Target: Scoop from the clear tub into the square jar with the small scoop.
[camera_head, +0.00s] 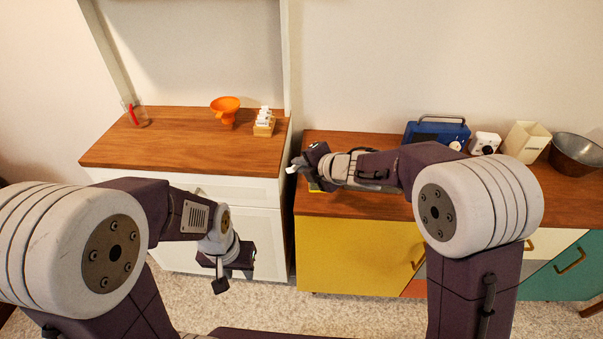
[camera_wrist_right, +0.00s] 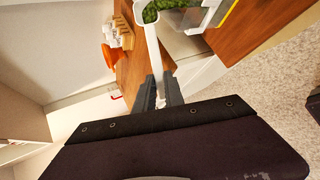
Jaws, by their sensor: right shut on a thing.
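My right gripper (camera_head: 300,163) is shut on the small white scoop (camera_head: 291,169), above the left end of the right cabinet. In the right wrist view the scoop's pale handle (camera_wrist_right: 154,48) runs up from between the dark fingers, with green bits at its far end (camera_wrist_right: 149,13). Beside it is a clear-walled tub (camera_wrist_right: 213,14) with a yellow label and green contents. In the head view my right arm hides most of the tub; a yellow bit (camera_head: 315,187) shows. My left gripper (camera_head: 221,286) hangs low before the left cabinet; its jaw opening is unclear. I cannot identify the square jar with certainty.
On the left cabinet (camera_head: 180,152) stand a clear vessel with a red part (camera_head: 135,114), an orange funnel (camera_head: 225,106) and a small rack of white jars (camera_head: 264,122). A blue radio (camera_head: 437,132), white box (camera_head: 485,143), cream canister (camera_head: 526,141) and metal bowl (camera_head: 577,150) stand right.

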